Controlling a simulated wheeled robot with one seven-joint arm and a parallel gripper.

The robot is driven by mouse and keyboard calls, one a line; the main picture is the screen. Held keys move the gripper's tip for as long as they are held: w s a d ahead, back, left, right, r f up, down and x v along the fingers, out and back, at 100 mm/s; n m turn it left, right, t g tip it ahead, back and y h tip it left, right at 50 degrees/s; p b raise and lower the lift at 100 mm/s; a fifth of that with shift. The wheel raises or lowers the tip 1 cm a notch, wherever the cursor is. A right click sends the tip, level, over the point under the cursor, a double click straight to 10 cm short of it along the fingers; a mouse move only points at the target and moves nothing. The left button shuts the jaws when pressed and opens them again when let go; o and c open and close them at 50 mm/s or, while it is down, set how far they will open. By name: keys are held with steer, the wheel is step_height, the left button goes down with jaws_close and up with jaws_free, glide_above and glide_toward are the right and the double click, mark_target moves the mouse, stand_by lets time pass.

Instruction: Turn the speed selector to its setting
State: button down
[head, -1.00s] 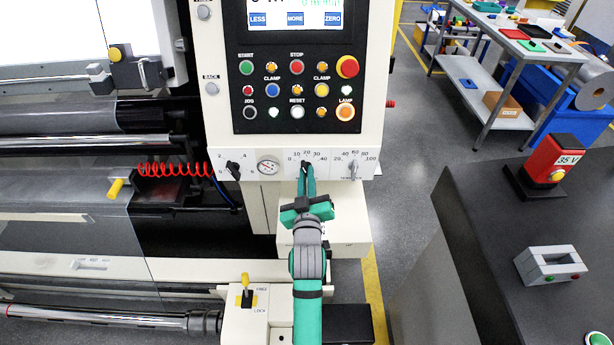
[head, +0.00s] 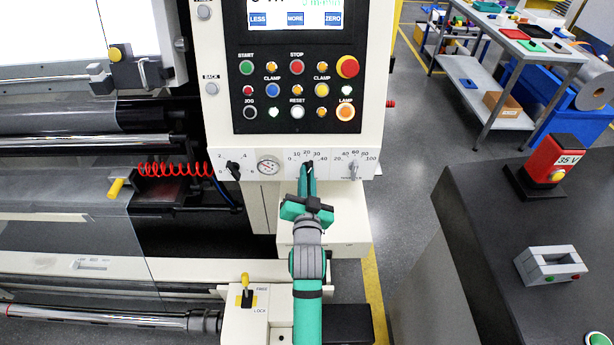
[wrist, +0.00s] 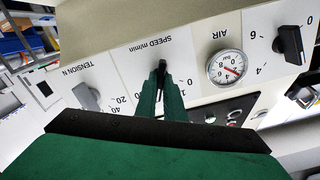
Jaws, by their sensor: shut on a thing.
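The speed selector is a small dark knob (head: 308,164) on the white strip below the button panel, under a scale marked 0 to 40. In the wrist view the knob (wrist: 162,66) sits below the upside-down label "SPEED m/min". My gripper (head: 307,178) reaches up to it from below, and its green fingers are shut on the knob. The fingers (wrist: 161,82) also show in the wrist view. They hide most of the knob and part of its scale, so I cannot read its exact setting.
The tension knob (head: 353,168) is close on the right. The air gauge (head: 268,167) and another black selector (head: 233,169) are on the left. A lever block (head: 245,300) stands below left. A dark bench (head: 500,240) is at the right, with open floor between.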

steer(key=shift+m, duration=0.5)
steer(key=c, duration=1.9)
jaws_free()
steer(key=shift+w+d+f, duration=0.1)
steer(key=shift+o, duration=0.2)
steer(key=s, duration=1)
steer(key=shift+s, duration=0.4)
